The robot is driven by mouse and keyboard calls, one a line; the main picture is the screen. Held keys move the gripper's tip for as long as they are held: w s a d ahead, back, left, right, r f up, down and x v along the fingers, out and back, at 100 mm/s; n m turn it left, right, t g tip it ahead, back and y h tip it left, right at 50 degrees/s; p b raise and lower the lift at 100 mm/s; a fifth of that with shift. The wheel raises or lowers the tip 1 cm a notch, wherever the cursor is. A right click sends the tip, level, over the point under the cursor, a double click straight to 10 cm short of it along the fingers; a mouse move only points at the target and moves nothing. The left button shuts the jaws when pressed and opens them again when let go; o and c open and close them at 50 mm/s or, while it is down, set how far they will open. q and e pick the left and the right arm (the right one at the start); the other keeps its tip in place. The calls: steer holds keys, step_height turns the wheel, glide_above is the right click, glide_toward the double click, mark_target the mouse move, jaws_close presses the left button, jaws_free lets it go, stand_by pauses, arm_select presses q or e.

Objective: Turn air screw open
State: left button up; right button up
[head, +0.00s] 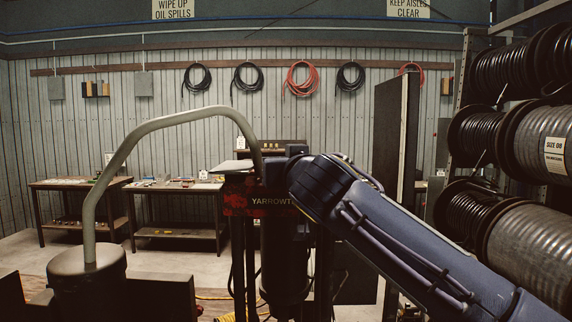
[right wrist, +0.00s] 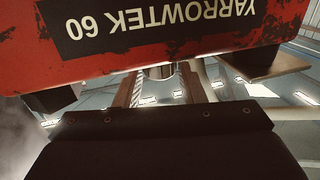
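The crimper is a red, worn machine (head: 238,197) in the middle of the head view, with a dark "YARROWT..." label partly covered by my right arm. In the right wrist view, its red face (right wrist: 150,65) fills the top, with "YARROWTEK 60" upside down. In the right wrist view, a dark block with screws lies across the bottom; I cannot make out fingers clearly. I cannot identify the air screw. My left gripper is not in view.
A grey bent tube (head: 150,122) rises from a dark cylinder (head: 88,275) at the left. Hose reels (head: 537,137) stand close on the right. A dark upright panel (head: 390,150) stands behind my arm. Workbenches (head: 178,188) line the back wall; floor is open before them.

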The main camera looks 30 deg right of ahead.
steer(key=c, duration=0.6)
steer(key=shift+o, duration=0.2)
steer(key=h+b, duration=0.1)
steer(key=m+g+h+b, duration=0.1)
steer(key=b, duration=0.1)
steer(key=m+h+b, duration=0.1)
steer(key=b, duration=0.1)
steer(key=shift+w+a+f+h, duration=0.2)
steer(key=shift+a+f+h, duration=0.1)
steer(key=shift+a+f, duration=0.05)
steer(key=shift+a+r+m+g+h+b, duration=0.1)
steer(key=shift+m+g+h+b, duration=0.2)
steer(key=shift+m+g+h, duration=0.25)
steer(key=shift+r+m+g+h, duration=0.25)
steer(key=shift+m+g+h, duration=0.4)
steer(key=shift+m+h, duration=0.15)
steer(key=o, duration=1)
